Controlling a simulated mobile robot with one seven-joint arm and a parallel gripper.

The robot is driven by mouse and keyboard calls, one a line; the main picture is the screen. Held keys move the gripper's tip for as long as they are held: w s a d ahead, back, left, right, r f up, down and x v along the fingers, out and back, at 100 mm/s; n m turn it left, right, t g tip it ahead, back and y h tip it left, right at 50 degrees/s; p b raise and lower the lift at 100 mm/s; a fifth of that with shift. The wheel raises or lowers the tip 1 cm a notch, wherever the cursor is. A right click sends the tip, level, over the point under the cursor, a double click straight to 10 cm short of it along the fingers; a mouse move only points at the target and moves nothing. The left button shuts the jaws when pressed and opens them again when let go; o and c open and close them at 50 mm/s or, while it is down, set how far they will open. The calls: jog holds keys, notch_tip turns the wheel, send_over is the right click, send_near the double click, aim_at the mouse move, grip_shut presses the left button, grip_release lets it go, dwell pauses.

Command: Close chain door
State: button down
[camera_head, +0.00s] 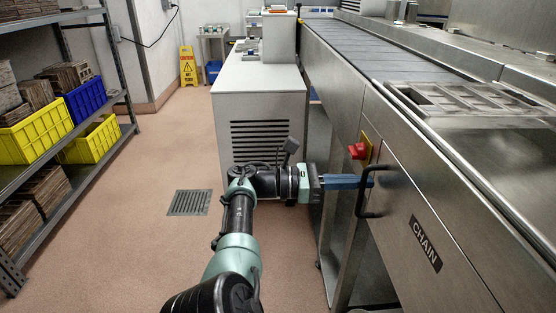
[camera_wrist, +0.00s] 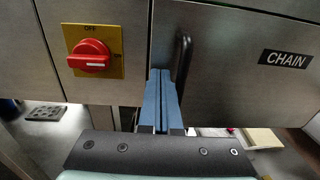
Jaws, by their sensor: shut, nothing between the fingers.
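The chain door (camera_head: 412,200) is a steel panel on the side of the machine with a black CHAIN label. It looks flush with the panel beside it; any small gap is hard to tell. Its black bar handle (camera_head: 366,190) stands near its left edge and also shows in the wrist view (camera_wrist: 182,65). My gripper (camera_head: 368,180) has blue fingers, pressed together and empty. The fingertips are at the handle in the head view; in the wrist view (camera_wrist: 163,75) they lie just left of it, near the door's face. Whether they touch is unclear.
A red rotary switch (camera_head: 357,151) on a yellow plate sits left of the handle, close to my fingers. A grey cabinet (camera_head: 262,75) stands behind my arm. A shelf rack (camera_head: 110,60) with yellow and blue crates is at left. The floor between is free.

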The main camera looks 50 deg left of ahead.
jog(key=b+v, duration=0.1)
jog(key=v, duration=1.1)
jog(key=shift+a, duration=0.1)
